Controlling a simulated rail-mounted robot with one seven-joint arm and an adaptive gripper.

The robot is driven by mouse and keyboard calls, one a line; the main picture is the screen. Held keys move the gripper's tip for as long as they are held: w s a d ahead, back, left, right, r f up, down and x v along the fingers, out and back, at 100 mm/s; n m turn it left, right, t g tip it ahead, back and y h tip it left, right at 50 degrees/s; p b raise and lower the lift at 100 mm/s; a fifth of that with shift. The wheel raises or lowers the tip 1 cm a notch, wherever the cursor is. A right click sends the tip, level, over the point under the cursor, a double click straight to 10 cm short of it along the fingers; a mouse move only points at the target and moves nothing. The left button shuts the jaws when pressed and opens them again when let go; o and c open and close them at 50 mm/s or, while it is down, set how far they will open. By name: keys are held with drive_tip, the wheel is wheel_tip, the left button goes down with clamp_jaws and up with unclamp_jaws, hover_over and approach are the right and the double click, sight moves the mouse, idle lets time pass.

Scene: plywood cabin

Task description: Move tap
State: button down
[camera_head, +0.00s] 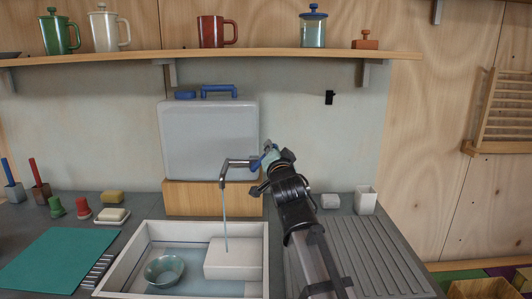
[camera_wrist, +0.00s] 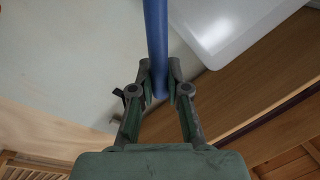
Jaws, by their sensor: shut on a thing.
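The tap has a dark metal spout (camera_head: 236,163) that sticks out to the left in front of the light grey tank, above the sink. A thin stream of water (camera_head: 225,215) falls from its end onto the white block in the sink. My gripper (camera_head: 268,160) is at the right end of the tap. In the wrist view, my gripper (camera_wrist: 160,84) is shut on a blue bar (camera_wrist: 156,40), which appears to be the tap's handle. My gripper and arm hide part of the tap's right end.
The sink (camera_head: 135,258) holds a bowl (camera_head: 164,270) and a white block (camera_head: 232,258). The tank (camera_head: 208,140) stands on a wooden block (camera_head: 206,198) behind. A shelf (camera_head: 270,55) with mugs runs above. A white cup (camera_head: 365,200) stands right of my arm.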

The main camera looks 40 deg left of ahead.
drive_tip(key=c, duration=1.1)
unclamp_jaws()
drive_tip(key=shift+c, duration=0.2)
drive_tip(key=v, duration=1.2)
